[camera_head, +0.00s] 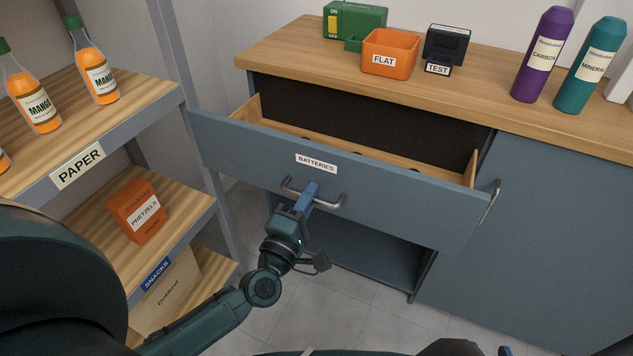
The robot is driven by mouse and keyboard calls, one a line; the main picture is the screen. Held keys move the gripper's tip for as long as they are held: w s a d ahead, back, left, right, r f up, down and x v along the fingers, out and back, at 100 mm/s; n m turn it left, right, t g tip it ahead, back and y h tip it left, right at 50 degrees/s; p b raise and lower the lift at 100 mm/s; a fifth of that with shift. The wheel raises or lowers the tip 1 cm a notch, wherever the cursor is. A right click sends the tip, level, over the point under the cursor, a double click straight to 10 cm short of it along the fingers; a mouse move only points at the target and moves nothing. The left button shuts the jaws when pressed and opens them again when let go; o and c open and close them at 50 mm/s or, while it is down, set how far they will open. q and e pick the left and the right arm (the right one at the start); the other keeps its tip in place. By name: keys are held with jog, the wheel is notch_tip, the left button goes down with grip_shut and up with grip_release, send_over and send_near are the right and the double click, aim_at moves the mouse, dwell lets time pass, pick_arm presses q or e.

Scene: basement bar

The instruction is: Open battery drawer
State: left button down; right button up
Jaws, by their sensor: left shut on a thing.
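The battery drawer (380,188) has a blue-grey front with a "BATTERIES" label. It stands pulled out from the cabinet, and its wooden side walls and part of its inside show. Small dark items show partly inside, mostly hidden by the front. A metal bar handle (331,203) is on the drawer front. My left gripper (308,192) is shut on the handle at its middle.
The wooden counter (290,55) holds an orange "FLAT" bin (390,45), a black "TEST" device (446,45), a green box (352,20) and purple and teal bottles. A shelf (150,95) with mango bottles and pretzels stands close at left. Below the drawer is an open compartment (375,262).

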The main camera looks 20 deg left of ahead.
pick_arm(q)
jog(key=shift+s, duration=0.2)
pick_arm(e)
jog(key=shift+w+a, duration=0.2)
pick_arm(q)
jog(key=c, duration=1.7)
grip_release()
jog(key=shift+s, duration=0.15)
jog(key=s, duration=0.4)
jog(key=s+f, duration=0.1)
jog(key=s, duration=0.3)
jog(key=s+f+b, duration=0.1)
jog(key=s, duration=0.3)
jog(key=shift+s+a+f, duration=0.25)
jog(key=shift+s, duration=0.1)
pick_arm(e)
jog(key=shift+s+d, duration=0.1)
jog(key=shift+s, duration=0.1)
jog(key=shift+w, duration=0.2)
